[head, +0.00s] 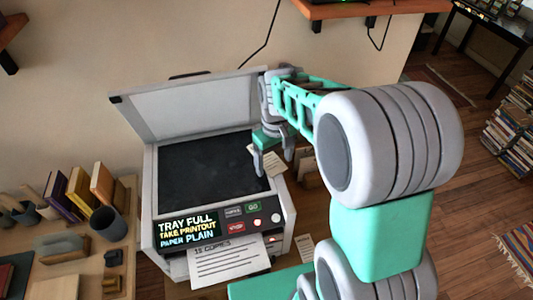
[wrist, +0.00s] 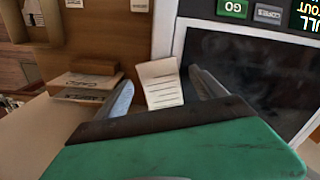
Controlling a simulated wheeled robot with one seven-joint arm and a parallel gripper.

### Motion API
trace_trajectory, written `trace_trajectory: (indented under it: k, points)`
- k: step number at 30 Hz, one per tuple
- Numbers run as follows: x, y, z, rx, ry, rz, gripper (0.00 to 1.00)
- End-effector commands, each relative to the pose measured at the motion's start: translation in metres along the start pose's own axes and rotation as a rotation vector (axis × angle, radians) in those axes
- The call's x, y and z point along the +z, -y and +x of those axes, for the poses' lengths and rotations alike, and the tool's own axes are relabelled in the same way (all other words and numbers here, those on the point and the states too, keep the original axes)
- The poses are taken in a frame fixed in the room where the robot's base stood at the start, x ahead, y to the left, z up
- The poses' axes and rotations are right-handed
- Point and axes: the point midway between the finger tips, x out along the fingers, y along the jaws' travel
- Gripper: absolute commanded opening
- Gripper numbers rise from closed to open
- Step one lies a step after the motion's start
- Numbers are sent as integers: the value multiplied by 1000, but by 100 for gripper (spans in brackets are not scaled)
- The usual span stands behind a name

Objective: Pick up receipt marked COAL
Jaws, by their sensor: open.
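A small white paper slip with printed lines (wrist: 161,84) lies at the right edge of the copier and shows between my fingers in the wrist view. It also shows beside my fingers in the head view (head: 268,164). I cannot read COAL on it. My gripper (wrist: 160,78) is open and empty, with one finger on each side of the slip in the picture. In the head view my gripper (head: 273,160) hangs fingers down over the copier's right edge. Other cards with dark lettering (wrist: 84,97) lie to the left in the wrist view; their words are unclear.
The copier (head: 149,190) stands with its lid (head: 190,105) raised and dark glass bare. A printed sheet (head: 230,262) sticks out of its front, below the lit panel (head: 190,228). Books and a dark cup (head: 108,223) stand on the left table. A wall shelf (head: 370,8) is above.

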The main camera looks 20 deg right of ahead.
Motion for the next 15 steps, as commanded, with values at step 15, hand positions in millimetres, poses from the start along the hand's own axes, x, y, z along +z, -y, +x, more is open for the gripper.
trace_trajectory:
  k: [15]
  points:
    - [0, -2, 2, 1, -2, 4, 73]
